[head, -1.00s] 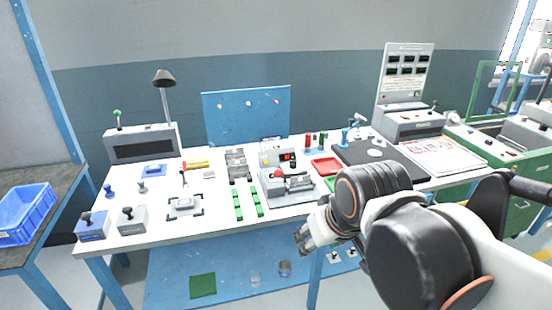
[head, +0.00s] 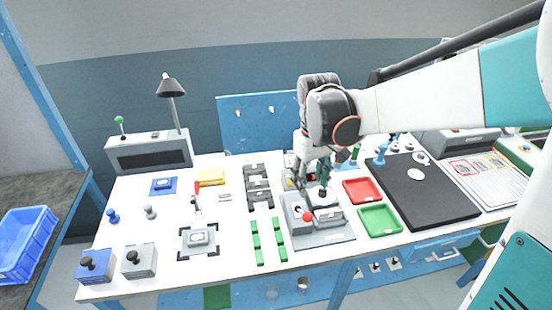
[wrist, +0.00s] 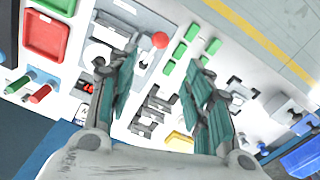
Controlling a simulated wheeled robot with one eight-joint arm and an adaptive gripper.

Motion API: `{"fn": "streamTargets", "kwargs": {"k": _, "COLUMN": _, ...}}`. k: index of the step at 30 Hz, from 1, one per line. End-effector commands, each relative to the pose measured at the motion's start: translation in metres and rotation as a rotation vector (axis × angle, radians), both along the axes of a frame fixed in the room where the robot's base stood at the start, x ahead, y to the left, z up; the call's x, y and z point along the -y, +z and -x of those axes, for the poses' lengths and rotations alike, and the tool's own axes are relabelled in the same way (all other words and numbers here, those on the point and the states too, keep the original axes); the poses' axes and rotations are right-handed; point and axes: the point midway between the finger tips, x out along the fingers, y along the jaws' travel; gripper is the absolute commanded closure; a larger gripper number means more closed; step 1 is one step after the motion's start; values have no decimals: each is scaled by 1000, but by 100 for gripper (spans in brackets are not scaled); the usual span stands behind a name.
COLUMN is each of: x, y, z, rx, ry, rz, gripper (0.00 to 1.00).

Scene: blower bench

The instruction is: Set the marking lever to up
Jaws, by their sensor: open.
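A lever with a red ball knob (head: 307,217) sits on a grey bench device (head: 335,238) at the middle front of the bench. No label is readable, so I cannot tell for certain that it is the marking lever. The knob also shows in the wrist view (wrist: 160,40), near the tip of the left finger. The lever's arm is partly hidden, and its exact tilt is unclear. My gripper (head: 313,180) is over the back of this device, fingers pointing down. In the wrist view my gripper (wrist: 162,62) is open, with nothing between its fingers.
Green strips (head: 255,242) lie left of the device. A red tray (head: 363,191) and a green tray (head: 380,220) lie to its right. A black fixture (head: 260,195) stands behind left. A grey box (head: 148,152) with a green-knobbed lever (head: 119,121) stands at the back left.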

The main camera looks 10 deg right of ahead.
Motion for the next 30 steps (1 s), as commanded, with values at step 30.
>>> {"fn": "streamTargets", "kwargs": {"k": 30, "x": 3, "y": -137, "z": 0, "rx": 0, "ry": -1, "rz": 0, "gripper": 54}}
